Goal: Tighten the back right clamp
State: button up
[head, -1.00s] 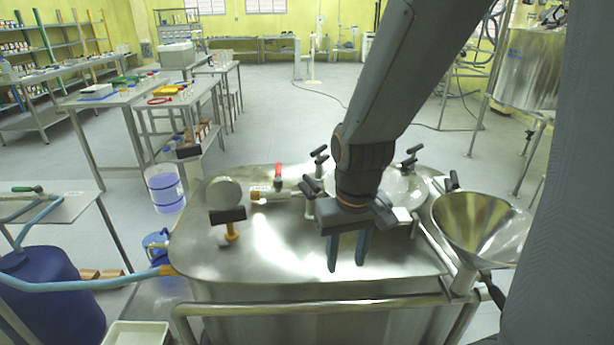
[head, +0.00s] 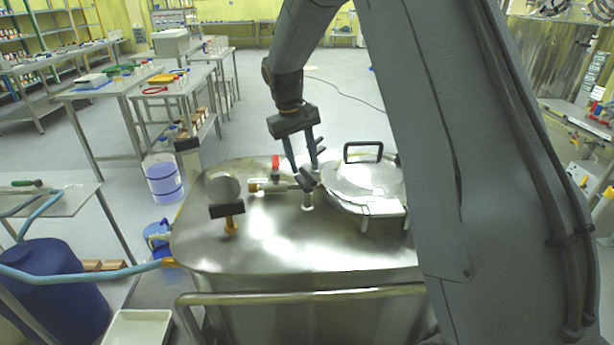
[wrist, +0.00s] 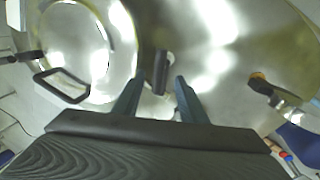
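The round lid (head: 350,200) with a black loop handle (head: 363,145) sits on the steel reactor (head: 270,255). A dark clamp handle (head: 307,180) stands at the lid's left edge, with another (head: 320,145) behind it. My gripper (head: 303,170) is open and points down over this left edge. In the wrist view, my gripper (wrist: 157,95) has its fingers apart, with one dark clamp handle (wrist: 160,72) showing between and beyond them; contact cannot be told. Another clamp (wrist: 25,57) shows across the lid. My arm hides the lid's right side in the head view.
A red-handled valve (head: 275,168), a round gauge (head: 222,187) and a black-topped orange fitting (head: 229,212) rise from the reactor left of the lid. A rail (head: 300,294) runs along its front. The reactor's front left top is clear.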

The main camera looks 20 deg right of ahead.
aim_at(306, 174)
jog(key=f, duration=0.2)
jog(key=f+p, duration=0.1)
jog(key=f, duration=0.1)
jog(key=d+f, duration=0.1)
jog(key=f, duration=0.1)
jog(key=shift+d+f+p, duration=0.1)
jog(key=shift+f+p, duration=0.15)
jog(key=shift+p, duration=0.15)
grip_shut()
